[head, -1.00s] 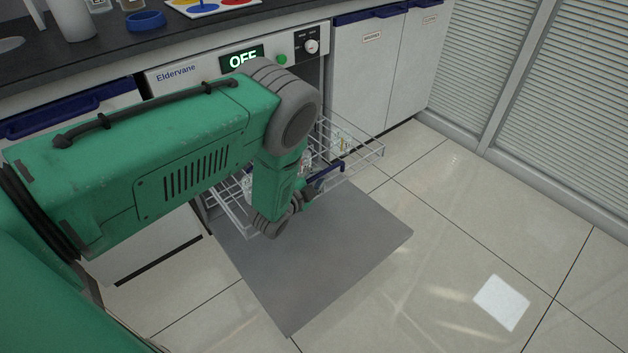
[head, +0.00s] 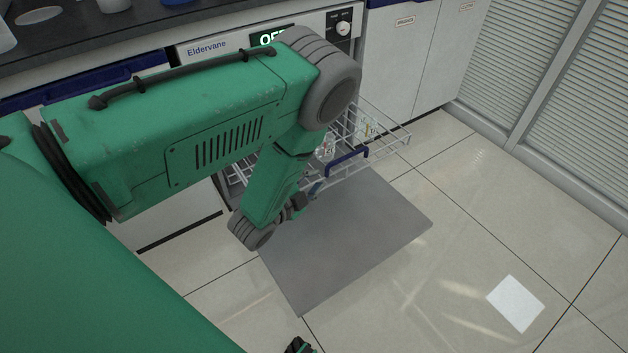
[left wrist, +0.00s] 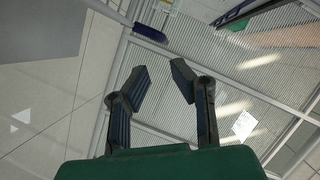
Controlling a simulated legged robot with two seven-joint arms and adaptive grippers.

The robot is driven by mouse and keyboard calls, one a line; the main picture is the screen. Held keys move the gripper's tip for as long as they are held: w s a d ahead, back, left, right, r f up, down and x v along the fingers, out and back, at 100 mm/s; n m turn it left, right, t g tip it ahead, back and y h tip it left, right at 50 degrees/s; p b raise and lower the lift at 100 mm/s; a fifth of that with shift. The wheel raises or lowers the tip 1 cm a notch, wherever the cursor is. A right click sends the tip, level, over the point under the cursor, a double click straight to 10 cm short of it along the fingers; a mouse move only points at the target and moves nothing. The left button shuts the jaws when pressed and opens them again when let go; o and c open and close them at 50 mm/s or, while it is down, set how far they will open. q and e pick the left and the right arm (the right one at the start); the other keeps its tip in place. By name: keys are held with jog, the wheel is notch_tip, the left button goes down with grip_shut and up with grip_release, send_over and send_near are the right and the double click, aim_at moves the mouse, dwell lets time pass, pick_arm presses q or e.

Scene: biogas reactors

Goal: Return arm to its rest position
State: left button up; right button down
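My left arm (head: 200,130) comes in from the left, bends at a grey elbow (head: 332,85), and its forearm slants down and left. The rack's blue handle (head: 347,160) is clear of the fingers; a blue bar also shows in the wrist view (left wrist: 150,33). A dark piece at the head view's bottom edge may be my right gripper; its state cannot be made out.
The counter (head: 130,30) and white cabinets (head: 400,60) line the back. A louvred partition (head: 570,100) stands at right. The tiled floor (head: 480,230) is open.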

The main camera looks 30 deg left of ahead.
dwell(0.3)
pick_arm(q)
jog(key=s+d+r+n+g+p, duration=0.1)
jog(key=s+r+n+g+p, duration=0.1)
jog(key=s, duration=0.7)
jog(key=s+d+r+n+g+p, duration=0.1)
jog(key=s+r+n+g+p, duration=0.1)
jog(key=s+n+g+p, duration=0.3)
jog(key=s+d+r+n+g+p, duration=0.1)
jog(key=s+g, duration=0.6)
jog(key=s, duration=0.8)
jog(key=r+n+p, duration=0.1)
jog(key=n+p, duration=0.1)
jog(key=n, duration=0.1)
jog(key=shift+d+r+n+g+y+p, duration=0.25)
jog(key=shift+n+g+y+p, duration=0.15)
jog(key=shift+w, duration=0.1)
